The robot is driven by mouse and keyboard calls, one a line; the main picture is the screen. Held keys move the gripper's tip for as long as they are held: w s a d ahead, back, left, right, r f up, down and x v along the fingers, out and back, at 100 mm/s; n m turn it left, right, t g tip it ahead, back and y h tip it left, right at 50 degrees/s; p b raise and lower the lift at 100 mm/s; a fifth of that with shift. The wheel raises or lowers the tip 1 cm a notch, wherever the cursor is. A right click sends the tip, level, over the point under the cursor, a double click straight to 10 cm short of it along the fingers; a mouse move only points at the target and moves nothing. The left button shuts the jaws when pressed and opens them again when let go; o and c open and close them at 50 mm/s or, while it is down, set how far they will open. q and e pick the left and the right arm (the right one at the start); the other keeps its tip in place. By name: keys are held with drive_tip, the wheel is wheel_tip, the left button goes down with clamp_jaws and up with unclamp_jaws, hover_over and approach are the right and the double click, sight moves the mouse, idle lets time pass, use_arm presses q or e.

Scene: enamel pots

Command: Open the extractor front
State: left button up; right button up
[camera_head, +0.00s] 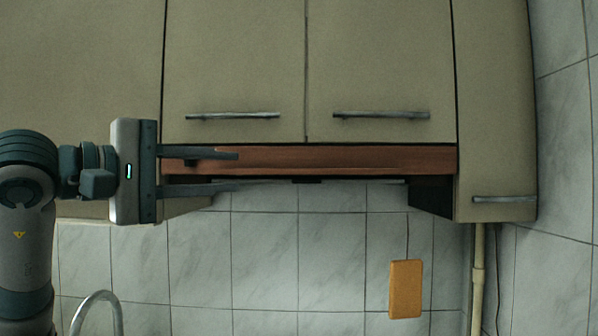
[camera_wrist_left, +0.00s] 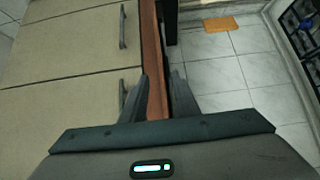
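The extractor front is a long reddish-brown wooden strip (camera_head: 350,159) under the two upper cabinet doors. It runs lengthwise up the left wrist view (camera_wrist_left: 152,50). My left gripper (camera_head: 237,171) comes in from the left at the strip's left part, its fingers apart. In the head view the upper finger overlaps the strip and the lower finger lies below its lower edge. In the left wrist view my left gripper (camera_wrist_left: 155,90) has its fingers on either side of the strip. I cannot tell whether they touch it. My right gripper is not in view.
Two beige cabinet doors (camera_head: 235,60) with bar handles (camera_head: 382,115) are above the strip. An orange-brown board (camera_head: 405,289) hangs on the tiled wall below. A pipe (camera_head: 478,275) runs down at the right, and a curved tap (camera_head: 97,305) is at lower left.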

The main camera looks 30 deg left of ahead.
sight(306, 172)
use_arm(q)
drive_tip(key=p+x, duration=0.6)
drive_tip(key=x, duration=1)
drive_tip(key=shift+w+d, duration=0.1)
drive_tip(key=shift+d, duration=0.1)
clamp_jaws()
